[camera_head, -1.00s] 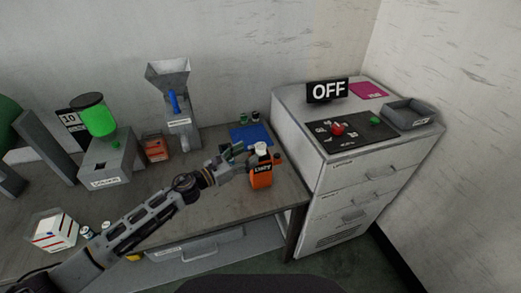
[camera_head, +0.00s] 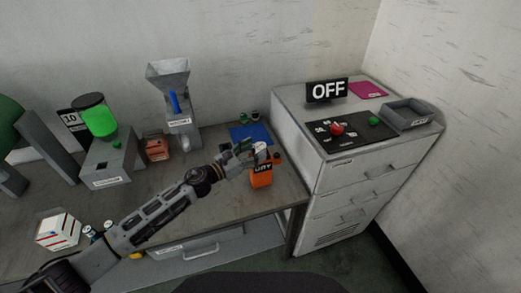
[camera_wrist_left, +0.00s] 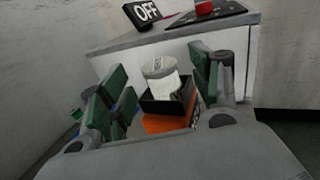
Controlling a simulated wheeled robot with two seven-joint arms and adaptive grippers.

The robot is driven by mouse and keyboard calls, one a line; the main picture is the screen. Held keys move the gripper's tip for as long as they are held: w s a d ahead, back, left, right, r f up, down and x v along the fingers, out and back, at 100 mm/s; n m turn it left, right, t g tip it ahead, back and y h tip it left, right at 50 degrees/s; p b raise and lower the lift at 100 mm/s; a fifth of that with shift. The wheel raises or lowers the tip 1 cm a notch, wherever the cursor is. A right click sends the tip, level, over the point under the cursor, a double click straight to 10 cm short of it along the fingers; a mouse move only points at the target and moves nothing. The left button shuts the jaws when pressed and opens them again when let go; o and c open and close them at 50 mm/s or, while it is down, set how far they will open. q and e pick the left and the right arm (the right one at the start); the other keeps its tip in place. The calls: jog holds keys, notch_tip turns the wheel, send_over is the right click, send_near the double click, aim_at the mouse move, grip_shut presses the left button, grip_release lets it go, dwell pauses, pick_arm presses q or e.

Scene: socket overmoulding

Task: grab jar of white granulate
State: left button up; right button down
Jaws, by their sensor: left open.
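The jar of white granulate (camera_wrist_left: 160,78) has a pale lid and stands upright in an orange holder with a black top (camera_head: 262,178) on the table. In the head view only its top (camera_head: 261,149) shows behind my gripper and above the holder. My left gripper (camera_head: 246,151) is at the jar's left side. In the left wrist view its green-padded fingers (camera_wrist_left: 161,88) are spread, with the jar showing between and beyond them. I cannot tell whether a finger touches the jar. My right gripper is not in view.
A blue mat (camera_head: 251,132) with small green-topped jars (camera_head: 255,115) lies behind the gripper. A grey cabinet (camera_head: 300,130) with an OFF sign (camera_head: 327,90) stands to the right.

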aim_at(256, 149)
pick_arm(q)
jog(key=shift+p+x, duration=0.4)
jog(key=shift+x, duration=1.3)
jog(key=c, duration=1.1)
